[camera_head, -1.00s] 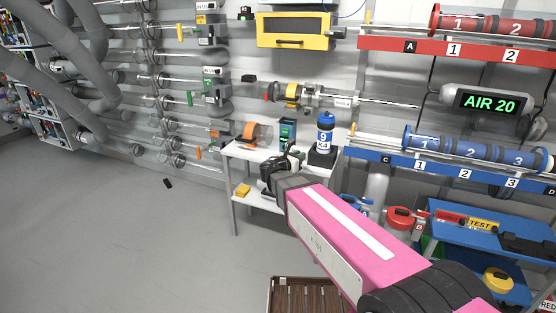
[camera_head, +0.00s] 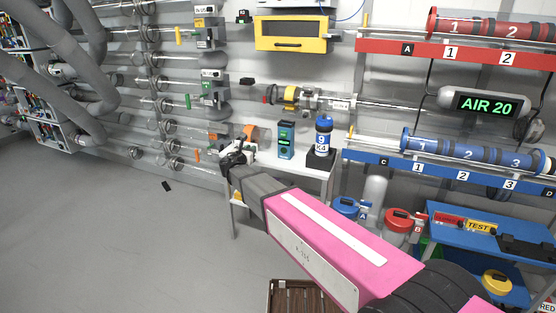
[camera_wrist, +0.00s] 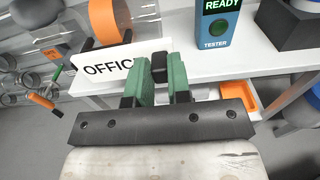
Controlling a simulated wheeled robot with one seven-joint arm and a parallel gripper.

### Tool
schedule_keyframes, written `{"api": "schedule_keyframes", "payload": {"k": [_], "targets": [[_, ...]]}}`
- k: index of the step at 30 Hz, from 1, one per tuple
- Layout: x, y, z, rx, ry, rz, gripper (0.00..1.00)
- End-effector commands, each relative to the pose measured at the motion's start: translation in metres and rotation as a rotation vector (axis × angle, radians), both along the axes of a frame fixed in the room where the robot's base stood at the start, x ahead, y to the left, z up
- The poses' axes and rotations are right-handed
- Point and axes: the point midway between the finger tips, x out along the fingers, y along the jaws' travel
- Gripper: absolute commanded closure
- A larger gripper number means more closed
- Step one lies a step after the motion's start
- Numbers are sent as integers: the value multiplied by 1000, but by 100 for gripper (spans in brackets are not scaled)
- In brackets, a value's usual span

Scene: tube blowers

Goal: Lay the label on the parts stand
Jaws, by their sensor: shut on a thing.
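My gripper (camera_head: 238,156) is over the left end of the white stand (camera_head: 312,172), which I take to be the parts stand. In the wrist view, its green-padded fingers (camera_wrist: 164,72) are shut on a small black block. A white label (camera_wrist: 125,60) reading "OFFIC" is at the fingers and seems joined to that block; the left finger hides the rest of its text. The label is close to the near left edge of the stand's white top (camera_wrist: 185,65). I cannot tell if it touches the top.
An orange roll (camera_wrist: 106,20) stands behind the label. A blue tester (camera_head: 286,140) showing "READY" and a blue-and-white bottle (camera_head: 323,136) on a black block stand farther right. An orange bin (camera_wrist: 238,97) sits below the top. Clear top lies between roll and tester.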

Motion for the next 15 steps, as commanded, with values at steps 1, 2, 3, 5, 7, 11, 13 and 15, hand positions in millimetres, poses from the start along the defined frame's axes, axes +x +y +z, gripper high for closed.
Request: {"api": "schedule_keyframes", "payload": {"k": [1,2,3,5,7,11,13,15], "targets": [[5,-13,0,0,0,-4,100],[8,-19,0,0,0,-3,100],[12,-28,0,1,0,-3,100],[18,-40,0,1,0,-4,100],[25,-55,0,0,0,-4,100],[37,-82,0,-1,0,-4,100],[44,-95,0,0,0,-3,100],[51,-109,0,0,1,-3,100]]}}
